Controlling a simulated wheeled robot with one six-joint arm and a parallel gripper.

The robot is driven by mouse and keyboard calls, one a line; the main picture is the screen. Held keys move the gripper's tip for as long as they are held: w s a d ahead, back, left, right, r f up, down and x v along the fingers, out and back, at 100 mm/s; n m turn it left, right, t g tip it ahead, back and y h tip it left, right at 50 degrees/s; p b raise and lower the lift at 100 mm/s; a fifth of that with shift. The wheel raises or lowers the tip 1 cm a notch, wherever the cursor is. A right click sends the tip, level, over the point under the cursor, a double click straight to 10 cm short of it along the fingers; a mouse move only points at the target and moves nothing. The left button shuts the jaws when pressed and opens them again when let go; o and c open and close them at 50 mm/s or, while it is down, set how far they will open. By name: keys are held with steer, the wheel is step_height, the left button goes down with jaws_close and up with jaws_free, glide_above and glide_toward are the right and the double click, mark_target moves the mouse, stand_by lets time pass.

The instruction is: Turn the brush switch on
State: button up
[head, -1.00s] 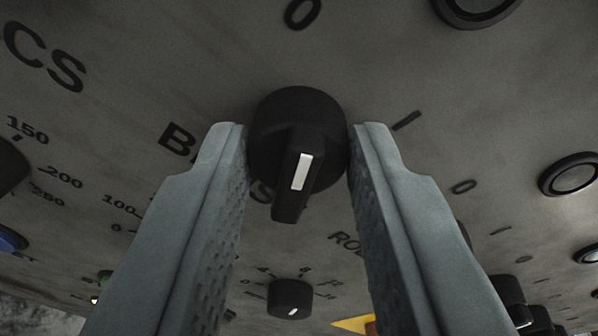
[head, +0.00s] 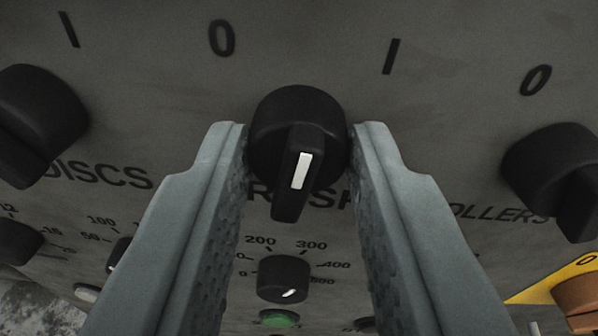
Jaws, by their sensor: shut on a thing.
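The black brush switch (head: 300,124) is a rotary knob with a raised ridge and a white mark (head: 301,170). It sits in the middle of the view on a grey panel. My gripper (head: 299,150) is shut on it, one grey finger on each side. The ridge stands nearly upright in the picture, its top leaning slightly right. The printed 0 (head: 221,38) is up and left of the knob and the printed I (head: 391,56) is up and right. The ridge lies between these two marks. The label below the knob is partly hidden by the fingers and knob.
A discs knob (head: 40,115) is at the left and a rollers knob (head: 560,170) at the right. Below are a small dial (head: 283,278), a green button (head: 280,317) and a yellow plate (head: 560,278) with an orange-brown part.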

steer(key=shift+f+m+y, duration=0.1)
steer(key=shift+m+y, duration=0.2)
steer(key=shift+m, duration=1.7)
steer(key=o, duration=1)
steer(key=shift+c, duration=0.2)
steer(key=shift+s, duration=0.15)
steer(key=v, duration=1.7)
steer(key=shift+s, duration=0.1)
